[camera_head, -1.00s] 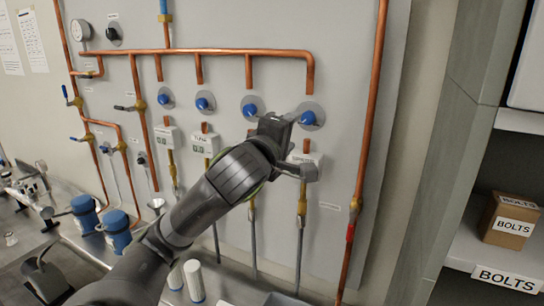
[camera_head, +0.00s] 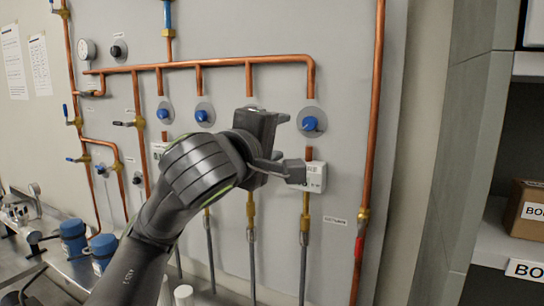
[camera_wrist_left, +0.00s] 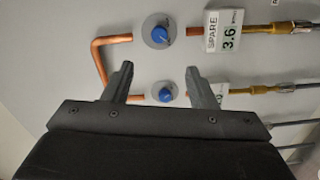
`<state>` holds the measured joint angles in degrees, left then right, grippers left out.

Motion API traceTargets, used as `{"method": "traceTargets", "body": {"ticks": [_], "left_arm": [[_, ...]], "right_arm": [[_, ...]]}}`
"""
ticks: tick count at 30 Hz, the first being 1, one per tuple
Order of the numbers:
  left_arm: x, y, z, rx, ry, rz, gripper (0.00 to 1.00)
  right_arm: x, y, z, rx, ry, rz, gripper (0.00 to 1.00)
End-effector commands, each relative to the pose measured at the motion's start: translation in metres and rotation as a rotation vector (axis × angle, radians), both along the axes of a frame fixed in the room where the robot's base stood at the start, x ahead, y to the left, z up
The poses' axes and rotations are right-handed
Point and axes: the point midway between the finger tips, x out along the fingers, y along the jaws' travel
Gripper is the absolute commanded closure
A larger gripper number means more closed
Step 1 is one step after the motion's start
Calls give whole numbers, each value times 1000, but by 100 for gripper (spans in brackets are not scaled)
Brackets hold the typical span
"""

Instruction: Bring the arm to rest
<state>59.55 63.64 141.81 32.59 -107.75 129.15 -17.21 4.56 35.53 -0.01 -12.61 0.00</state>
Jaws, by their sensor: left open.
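My left gripper (camera_head: 288,146) is open and empty in front of a grey wall panel (camera_head: 345,80) with copper pipes. In the left wrist view its two fingers (camera_wrist_left: 160,69) stand apart, with a blue knob (camera_wrist_left: 166,94) seen between them, beyond the tips. The rightmost blue knob (camera_head: 310,123) is just right of the gripper and clear of it in the head view. The white display below it (camera_head: 316,178) is partly hidden by the lower finger. The wrist view shows a display (camera_wrist_left: 224,31) labelled SPARE, reading 3.6. My right gripper is not in view.
Copper pipes (camera_head: 372,120) run down the panel, with more blue knobs (camera_head: 202,116) to the left. Shelves with a BOLTS box (camera_head: 525,208) stand at the right.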

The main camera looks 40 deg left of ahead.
Motion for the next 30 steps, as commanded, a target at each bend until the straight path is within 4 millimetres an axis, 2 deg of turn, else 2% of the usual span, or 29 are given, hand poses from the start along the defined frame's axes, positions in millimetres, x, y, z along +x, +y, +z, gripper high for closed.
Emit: {"method": "traceTargets", "body": {"ticks": [6,24,26,28,30], "left_arm": [[-12,-2,-1,1,0,2,48],[-12,-3,-2,2,5,1,48],[-9,-3,-7,13,18,-2,48],[-2,-4,-21,44,55,-11,48],[8,-6,-45,98,115,-28,48]], "right_arm": [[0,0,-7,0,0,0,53],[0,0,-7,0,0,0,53],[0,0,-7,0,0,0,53],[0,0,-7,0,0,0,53],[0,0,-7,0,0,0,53]]}}
